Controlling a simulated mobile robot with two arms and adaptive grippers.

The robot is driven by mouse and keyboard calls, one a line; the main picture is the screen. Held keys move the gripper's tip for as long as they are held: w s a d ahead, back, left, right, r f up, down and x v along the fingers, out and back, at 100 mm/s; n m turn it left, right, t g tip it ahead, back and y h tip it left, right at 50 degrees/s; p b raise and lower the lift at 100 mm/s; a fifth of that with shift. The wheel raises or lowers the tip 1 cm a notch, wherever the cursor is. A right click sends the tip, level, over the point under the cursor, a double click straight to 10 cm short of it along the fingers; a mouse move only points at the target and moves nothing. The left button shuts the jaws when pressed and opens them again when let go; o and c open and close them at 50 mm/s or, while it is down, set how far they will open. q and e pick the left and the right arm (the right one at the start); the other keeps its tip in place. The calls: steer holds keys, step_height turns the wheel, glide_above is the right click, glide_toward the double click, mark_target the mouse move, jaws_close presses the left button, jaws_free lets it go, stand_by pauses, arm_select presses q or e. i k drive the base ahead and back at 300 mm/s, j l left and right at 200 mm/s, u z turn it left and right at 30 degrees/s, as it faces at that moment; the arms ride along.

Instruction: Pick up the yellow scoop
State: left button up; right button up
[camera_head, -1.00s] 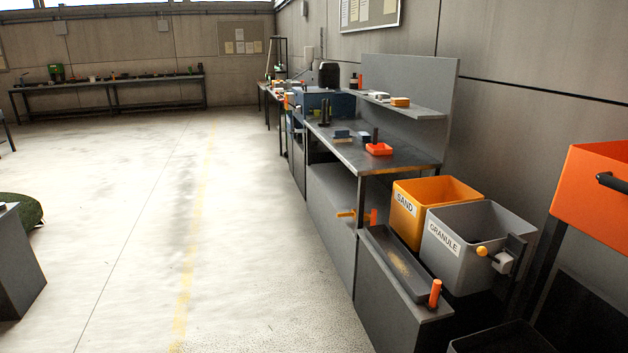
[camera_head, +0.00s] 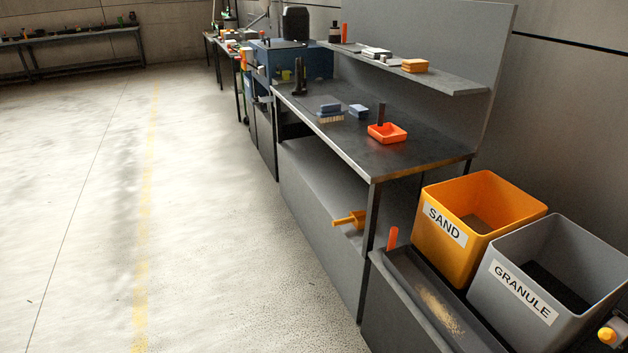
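A yellow-orange item with a short bar and a wider end (camera_head: 350,220) sticks out at the open space under the dark workbench, near its front right leg. It may be the yellow scoop, but its shape is too small to tell for sure. A red-orange shallow tray-like piece (camera_head: 387,132) with a dark upright handle beside or behind it lies on the bench top. Neither of my grippers shows in the view.
The workbench (camera_head: 420,158) carries blue brushes (camera_head: 330,109) and a dark stand (camera_head: 299,78). An orange SAND bin (camera_head: 440,245) and a grey GRANULE bin (camera_head: 530,310) stand right, behind a dark trough (camera_head: 410,275) with an orange handle (camera_head: 392,238). The floor at left is clear.

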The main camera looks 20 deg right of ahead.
mark_target(354, 220)
steer(key=i+z, duration=0.2)
steer(key=i, duration=0.3)
steer(key=i+j+z, duration=0.2)
steer(key=i, duration=0.3)
steer(key=i+j+z, duration=0.2)
steer(key=i, duration=0.3)
steer(key=i+j+z, duration=0.25)
steer(key=i, duration=0.2)
